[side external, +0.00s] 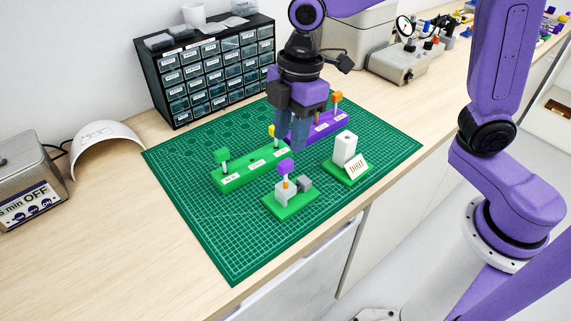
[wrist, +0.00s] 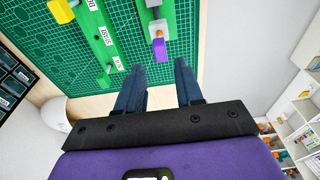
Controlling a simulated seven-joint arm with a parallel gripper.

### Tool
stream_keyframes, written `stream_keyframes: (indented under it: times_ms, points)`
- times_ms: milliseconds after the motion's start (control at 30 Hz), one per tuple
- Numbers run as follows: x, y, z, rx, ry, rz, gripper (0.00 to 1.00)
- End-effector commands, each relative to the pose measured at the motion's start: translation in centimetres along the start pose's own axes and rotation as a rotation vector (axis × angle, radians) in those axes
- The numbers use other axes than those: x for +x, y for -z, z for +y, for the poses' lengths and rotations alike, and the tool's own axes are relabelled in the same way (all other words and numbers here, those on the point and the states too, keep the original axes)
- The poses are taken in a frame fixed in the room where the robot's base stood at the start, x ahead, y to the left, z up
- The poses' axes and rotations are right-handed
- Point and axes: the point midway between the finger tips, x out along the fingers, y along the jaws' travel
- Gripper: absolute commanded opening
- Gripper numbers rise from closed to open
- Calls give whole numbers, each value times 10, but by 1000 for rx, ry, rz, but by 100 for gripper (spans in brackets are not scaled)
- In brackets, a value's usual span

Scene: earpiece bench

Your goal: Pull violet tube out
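My gripper (side external: 291,135) hangs above the mat, behind and higher than the tube in the side view. In the wrist view my gripper (wrist: 160,65) has its two fingers apart with nothing between them.
A green rail (side external: 250,168) with labels, a green-topped peg (side external: 222,156) and a yellow-topped peg (side external: 273,130) stands left. A violet rail (side external: 325,125) with an orange-topped peg (side external: 337,97) lies behind. A white block (side external: 345,147) with a sign stands right. The mat's (side external: 225,250) front is clear.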

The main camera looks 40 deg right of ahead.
Motion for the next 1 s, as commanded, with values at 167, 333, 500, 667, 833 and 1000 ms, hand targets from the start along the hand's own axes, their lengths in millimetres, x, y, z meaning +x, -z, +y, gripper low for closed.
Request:
stream_keyframes:
  times_ms: [167,333,500,667,833,1000]
  points:
    - [24,-1,-1,0,3,-3,36]
    - [42,0,-1,1,3,-2,36]
    - [53,0,0,1,1,0,36]
    - [56,0,0,1,1,0,36]
    - [57,0,0,1,0,0,36]
    - [56,0,0,1,0,0,20]
